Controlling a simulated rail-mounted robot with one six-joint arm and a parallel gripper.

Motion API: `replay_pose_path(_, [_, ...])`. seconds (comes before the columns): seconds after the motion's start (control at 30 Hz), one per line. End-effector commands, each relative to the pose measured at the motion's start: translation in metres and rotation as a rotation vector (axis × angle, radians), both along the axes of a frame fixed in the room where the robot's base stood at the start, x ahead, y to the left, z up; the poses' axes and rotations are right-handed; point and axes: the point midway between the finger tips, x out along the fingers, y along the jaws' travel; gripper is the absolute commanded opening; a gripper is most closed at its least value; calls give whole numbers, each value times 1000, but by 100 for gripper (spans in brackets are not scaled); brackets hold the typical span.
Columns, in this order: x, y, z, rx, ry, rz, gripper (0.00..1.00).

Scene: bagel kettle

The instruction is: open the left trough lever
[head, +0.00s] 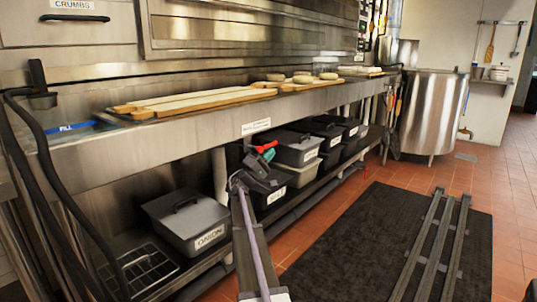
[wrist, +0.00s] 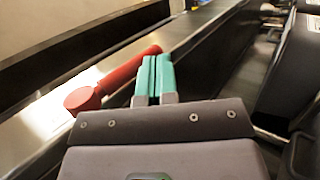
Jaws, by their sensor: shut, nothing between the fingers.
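A red lever (head: 265,147) shows under the counter edge, left of the middle in the head view. In the wrist view the red lever (wrist: 118,80) lies slanted, with its thick round end at lower left. My gripper (head: 268,156) has teal fingertips, pressed together with nothing between them. In the wrist view my gripper (wrist: 154,75) is just right of the lever, beside its upper right end. Whether the fingertips touch the lever I cannot tell. The lever's mount is not clear in either view.
The steel counter (head: 165,138) runs above, holding bagel boards (head: 195,99). Black lidded bins (head: 298,148) stand on the shelf below, close to my gripper. A bin labelled onion (head: 188,218) stands at left. Another red piece (head: 351,170) shows farther right. The floor mat (head: 355,225) lies in front.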

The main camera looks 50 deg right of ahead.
Motion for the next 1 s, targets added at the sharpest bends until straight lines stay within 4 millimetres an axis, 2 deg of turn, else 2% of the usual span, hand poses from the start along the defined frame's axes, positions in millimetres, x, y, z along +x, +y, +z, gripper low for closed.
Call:
replay_pose_path(0.17, [1, 8, -9, 0, 0, 1, 0])
replay_pose_path(0.43, [10, 49, -45, 0, -1, 2, 0])
replay_pose_path(0.53, [12, 57, -48, 0, 0, 0, 0])
replay_pose_path(0.77, [13, 58, -46, 1, 5, -5, 0])
replay_pose_path(0.87, [4, 54, -55, 67, -13, -45, 0])
replay_pose_path(0.97, [-27, 51, -87, 259, -97, -97, 0])
replay_pose_path(1.0, [-45, 56, -105, 373, -145, -119, 0])
